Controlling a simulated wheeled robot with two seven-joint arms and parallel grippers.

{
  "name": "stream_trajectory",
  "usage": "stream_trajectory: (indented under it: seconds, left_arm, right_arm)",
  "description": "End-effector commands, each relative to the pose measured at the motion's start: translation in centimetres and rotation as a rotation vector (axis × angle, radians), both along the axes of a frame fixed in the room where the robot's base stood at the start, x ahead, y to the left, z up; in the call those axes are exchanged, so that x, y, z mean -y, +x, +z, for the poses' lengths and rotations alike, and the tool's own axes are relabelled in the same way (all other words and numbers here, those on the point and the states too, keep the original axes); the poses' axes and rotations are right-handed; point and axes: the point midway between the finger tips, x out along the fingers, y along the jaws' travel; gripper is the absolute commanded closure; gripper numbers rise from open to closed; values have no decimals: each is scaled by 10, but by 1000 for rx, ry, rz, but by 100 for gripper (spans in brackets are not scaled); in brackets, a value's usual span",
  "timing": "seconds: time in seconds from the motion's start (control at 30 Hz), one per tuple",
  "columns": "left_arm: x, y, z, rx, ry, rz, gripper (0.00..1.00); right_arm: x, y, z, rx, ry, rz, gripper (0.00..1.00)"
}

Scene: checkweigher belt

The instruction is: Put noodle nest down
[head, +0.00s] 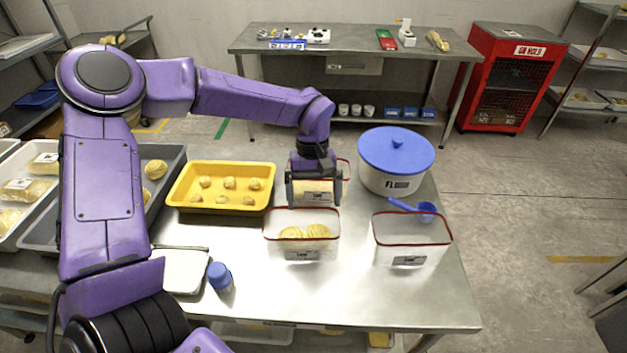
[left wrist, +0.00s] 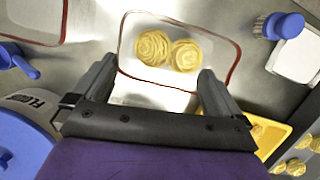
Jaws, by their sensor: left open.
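Two pale yellow noodle nests (head: 318,231) lie side by side in a clear, red-rimmed bin (head: 301,251) at the middle of the steel table. In the left wrist view the same nests (left wrist: 152,47) sit in the bin just beyond my fingers. My left gripper (head: 313,203) is open, pointing down just behind that bin, with its fingers apart and no nest between them. Another red-rimmed bin (head: 345,170) stands behind the gripper and is partly hidden by it. Several smaller nests (head: 229,183) lie in the yellow tray (head: 180,197) to the left.
An empty red-rimmed bin (head: 411,240) stands at right, with a blue scoop (head: 415,208) behind it. A white tub with a blue lid (head: 397,150) stands at back right. A flat white-topped device (head: 180,270) and a blue-topped item (head: 220,276) are at front left. The front right table is clear.

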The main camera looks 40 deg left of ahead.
Motion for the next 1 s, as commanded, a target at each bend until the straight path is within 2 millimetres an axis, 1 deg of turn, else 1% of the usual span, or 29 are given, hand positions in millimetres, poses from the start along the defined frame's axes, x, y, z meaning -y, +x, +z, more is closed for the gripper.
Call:
stream_trajectory:
  seconds: [0.03, 0.1, 0.2, 0.3, 0.43, 0.87, 0.93, 0.97, 1.0]
  left_arm:
    - [-3, 4, 11, 5, -2, 1, 0]
    - [-5, 7, 28, 4, -2, 1, 0]
    - [-9, 11, 47, 3, 0, 2, 0]
    - [-11, 14, 60, 1, 0, 0, 0]
    - [-12, 14, 65, 0, 1, -1, 0]
    - [-12, 14, 65, -1, 0, -1, 0]
    - [-12, 14, 69, 0, 1, -1, 0]
    - [-12, 14, 73, 0, 1, -1, 0]
    - [-12, 14, 81, 0, 1, -1, 0]
  right_arm:
    - [0, 0, -5, 0, 0, 0, 0]
    - [0, 0, -8, 0, 0, 0, 0]
    - [0, 0, -10, 0, 0, 0, 0]
    - [0, 0, -10, 0, 0, 0, 0]
    - [0, 0, -10, 0, 0, 0, 0]
    - [0, 0, -10, 0, 0, 0, 0]
    - [0, 0, -7, 0, 0, 0, 0]
    - [0, 0, -3, 0, 0, 0, 0]
    - [0, 0, 5, 0, 0, 0, 0]
